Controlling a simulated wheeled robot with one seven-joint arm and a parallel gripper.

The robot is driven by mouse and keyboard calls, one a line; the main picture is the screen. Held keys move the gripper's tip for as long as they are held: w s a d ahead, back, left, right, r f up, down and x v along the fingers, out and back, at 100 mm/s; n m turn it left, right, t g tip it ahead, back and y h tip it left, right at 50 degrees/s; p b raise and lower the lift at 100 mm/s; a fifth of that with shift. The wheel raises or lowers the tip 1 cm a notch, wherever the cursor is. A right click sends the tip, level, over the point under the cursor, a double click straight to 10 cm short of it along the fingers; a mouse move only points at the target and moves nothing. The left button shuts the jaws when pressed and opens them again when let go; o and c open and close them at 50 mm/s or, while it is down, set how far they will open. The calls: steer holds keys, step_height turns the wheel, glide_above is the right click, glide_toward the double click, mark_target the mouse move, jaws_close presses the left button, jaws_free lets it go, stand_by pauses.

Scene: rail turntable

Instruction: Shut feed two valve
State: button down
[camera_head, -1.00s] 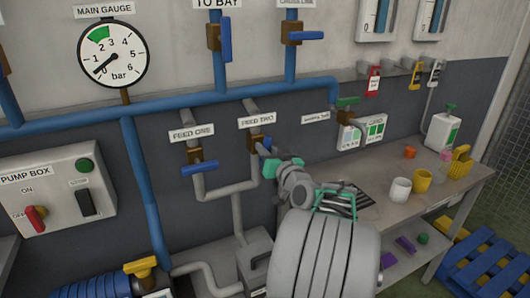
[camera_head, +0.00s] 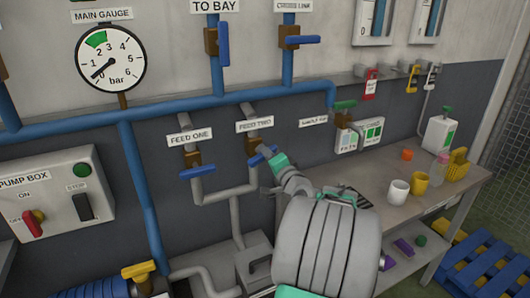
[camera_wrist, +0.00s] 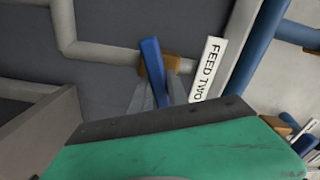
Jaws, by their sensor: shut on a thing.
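The feed two valve has a brown body (camera_head: 252,137) and a blue lever handle (camera_head: 257,159), below the FEED TWO label (camera_head: 255,126). In the head view the handle slants across the grey pipe, partly hidden by my gripper. In the wrist view the blue handle (camera_wrist: 152,62) stands in front of the brown valve body (camera_wrist: 173,65), beside the FEED TWO label (camera_wrist: 207,68). My gripper (camera_wrist: 161,92) is shut on the handle, with a grey finger on either side of it. The fingertips are hard to make out in the head view.
The feed one valve (camera_head: 192,160) is just left, its blue handle crosswise to its pipe. A blue pipe (camera_head: 180,104) runs above both valves. A grey box (camera_head: 250,262) sits below. A bench (camera_head: 455,190) with cups is at the right.

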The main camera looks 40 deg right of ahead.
steer(key=shift+f+m+p, duration=0.15)
steer(key=shift+m+p, duration=0.85)
steer(key=shift+m, duration=1.2)
steer(key=c, duration=1.3)
jaws_free()
steer(key=b+v, duration=0.1)
steer(key=v, duration=0.6)
steer(key=shift+s+a+b, duration=0.15)
steer(key=shift+s+b, duration=0.15)
steer(key=shift+s, duration=0.05)
